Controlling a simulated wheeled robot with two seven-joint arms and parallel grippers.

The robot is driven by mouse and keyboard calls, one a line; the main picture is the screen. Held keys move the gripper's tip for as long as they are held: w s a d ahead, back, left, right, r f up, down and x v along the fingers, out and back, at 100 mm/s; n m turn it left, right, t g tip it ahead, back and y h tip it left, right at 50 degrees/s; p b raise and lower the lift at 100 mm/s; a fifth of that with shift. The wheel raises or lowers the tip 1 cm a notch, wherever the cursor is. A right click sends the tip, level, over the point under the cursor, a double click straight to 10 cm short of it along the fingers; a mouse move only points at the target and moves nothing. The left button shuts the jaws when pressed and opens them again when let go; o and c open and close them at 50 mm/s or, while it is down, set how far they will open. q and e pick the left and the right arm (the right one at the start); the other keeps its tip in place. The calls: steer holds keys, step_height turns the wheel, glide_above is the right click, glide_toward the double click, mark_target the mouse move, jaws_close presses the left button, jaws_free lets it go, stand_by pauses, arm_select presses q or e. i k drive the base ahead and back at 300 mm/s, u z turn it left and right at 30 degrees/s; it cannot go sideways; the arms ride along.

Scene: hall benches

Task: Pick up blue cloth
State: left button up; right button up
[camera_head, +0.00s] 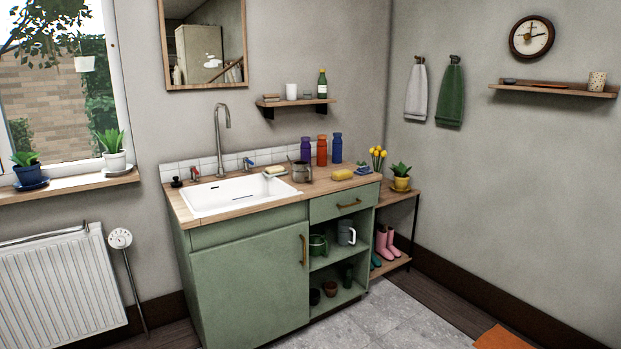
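A small blue item that looks like a folded cloth (363,170) lies on the right end of the wooden counter (318,187), behind and to the right of a yellow sponge-like item (343,175). It is too small to make out its folds or edges. Neither of my grippers shows in the head view.
A white sink (238,196) with a tall tap (221,140) fills the counter's left part. Purple (305,149), red (322,151) and blue (336,149) bottles stand along the back. A metal pot (301,172) stands beside the sink. The grey tiled floor (385,322) in front is clear.

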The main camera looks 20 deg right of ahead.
mark_target(364, 169)
steer(key=z, duration=0.75)
steer(key=i, duration=0.6)
steer(key=z, duration=1.1)
steer(key=i, duration=1.45)
steer(key=u, duration=0.9)
steer(key=i, duration=0.95)
steer(key=u, duration=1.05)
